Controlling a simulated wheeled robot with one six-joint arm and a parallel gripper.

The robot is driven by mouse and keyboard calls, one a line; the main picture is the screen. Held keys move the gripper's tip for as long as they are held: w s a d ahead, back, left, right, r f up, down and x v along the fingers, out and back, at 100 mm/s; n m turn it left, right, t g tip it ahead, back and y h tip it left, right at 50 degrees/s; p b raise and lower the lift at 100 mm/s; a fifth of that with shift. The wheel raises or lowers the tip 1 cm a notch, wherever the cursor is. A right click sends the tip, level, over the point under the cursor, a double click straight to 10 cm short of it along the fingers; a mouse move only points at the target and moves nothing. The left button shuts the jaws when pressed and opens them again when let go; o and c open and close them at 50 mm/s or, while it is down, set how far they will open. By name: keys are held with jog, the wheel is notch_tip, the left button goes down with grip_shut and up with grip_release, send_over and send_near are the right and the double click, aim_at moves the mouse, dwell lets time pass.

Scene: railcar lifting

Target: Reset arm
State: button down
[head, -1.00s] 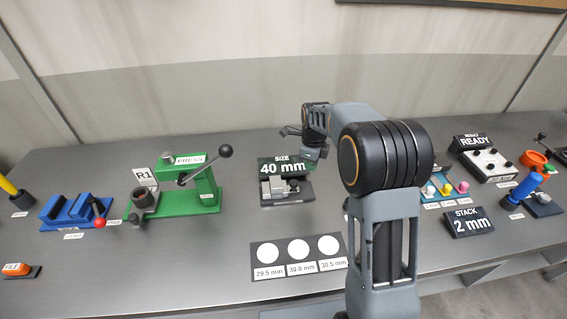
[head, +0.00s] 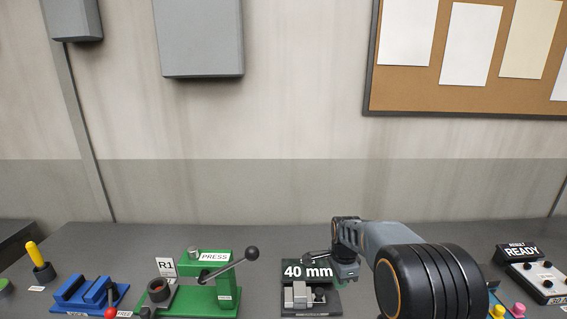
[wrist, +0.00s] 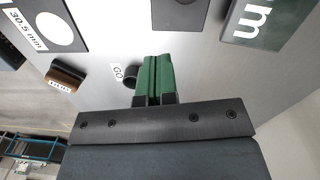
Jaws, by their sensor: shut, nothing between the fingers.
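My gripper shows in the wrist view as two green fingers (wrist: 153,78) pressed together, with nothing between them. It is above the grey bench top. In the head view my arm reaches in from the lower right, and its end hangs near the size display reading 40 mm (head: 307,271). The fingertips are not clear there. In the wrist view a small dark round part (wrist: 131,75) with a GO label (wrist: 117,71) lies just left of the fingers.
A green press (head: 215,285) with a ball-ended lever stands left of the size display. A blue fixture (head: 85,292) is farther left. A READY display (head: 520,250) stands at right. The wrist view shows the 30.5 mm circle card (wrist: 58,28) and a brown block (wrist: 65,77).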

jog(key=s+r+n+t, duration=0.2)
jog(key=s+r+n, duration=0.3)
jog(key=s+n, duration=0.3)
jog(key=s+r+n+t, duration=0.2)
jog(key=s+r+n, duration=0.4)
jog(key=s, duration=0.7)
jog(key=shift+s+n+t, duration=0.25)
jog(key=shift+n+t, duration=0.15)
jog(key=shift+n, duration=0.5)
